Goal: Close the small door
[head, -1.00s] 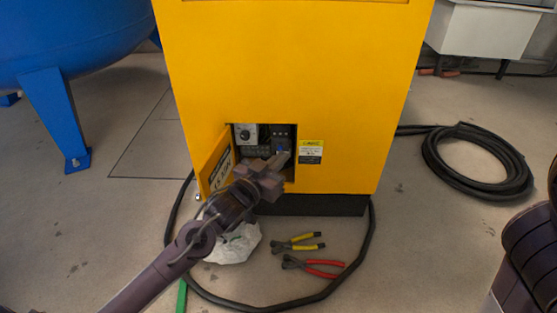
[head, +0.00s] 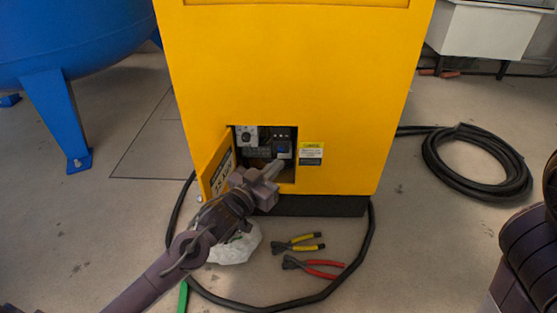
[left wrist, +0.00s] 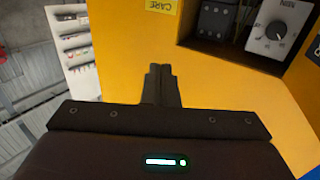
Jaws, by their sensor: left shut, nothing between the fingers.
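Inside the opening (head: 255,153) are a dial and dark switch parts; the dial also shows in the left wrist view (left wrist: 277,32). My left gripper (head: 279,166) is shut and empty, in front of the opening's lower right part, to the right of the door. Its shut fingers show in the left wrist view (left wrist: 159,82). My right gripper is out of view.
Yellow-handled pliers (head: 300,243) and red-handled pliers (head: 315,265) lie on the floor before the cabinet. A black cable (head: 369,235) loops around them; its coil (head: 480,160) lies at right. A white bag (head: 238,246) lies beneath my left arm. A blue tank (head: 70,35) stands left.

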